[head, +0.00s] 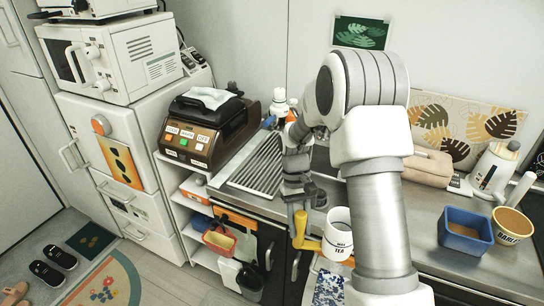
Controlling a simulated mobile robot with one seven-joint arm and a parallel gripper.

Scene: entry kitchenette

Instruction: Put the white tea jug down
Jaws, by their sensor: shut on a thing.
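The white tea jug (339,222) has dark lettering that reads "TEA" and a yellow handle on its left side. My gripper (300,212) is shut on the jug at its yellow handle. The jug looks about upright, in front of the dark cabinet front near the counter's front edge. I cannot tell how high it is relative to the counter top. My own arm hides part of the counter and what lies just right of the jug.
The metal counter (448,212) holds a blue tub (466,232), a yellow-rimmed bowl (511,233) and a white kettle-like appliance (491,170) on the right. A ribbed drainer (257,165) lies on the left. A blue-patterned cloth (328,288) hangs below the jug.

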